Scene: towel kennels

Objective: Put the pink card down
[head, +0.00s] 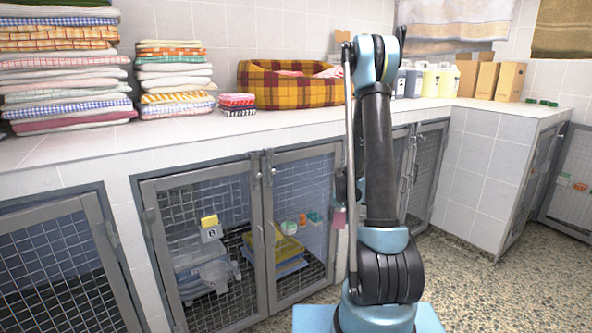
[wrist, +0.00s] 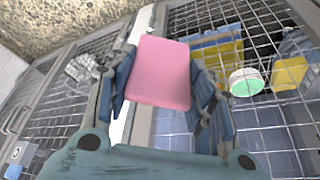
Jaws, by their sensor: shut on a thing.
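The pink card (wrist: 160,72) is upright between the two blue fingers of my gripper (wrist: 165,95) in the wrist view. My gripper is shut on it. In the head view the card (head: 339,218) shows as a small pink patch at the left side of my arm, in front of the kennel doors. Most of my gripper is hidden behind the arm there. The card is clear of the worktop and the floor in the head view.
Mesh kennel doors (head: 205,240) run below a white tiled worktop (head: 180,140). Towel stacks (head: 175,78) and a yellow plaid pet bed (head: 285,84) stand on it. Behind one door are a yellow and blue stack (head: 275,252) and small tubs. Speckled floor (head: 465,285) is free at right.

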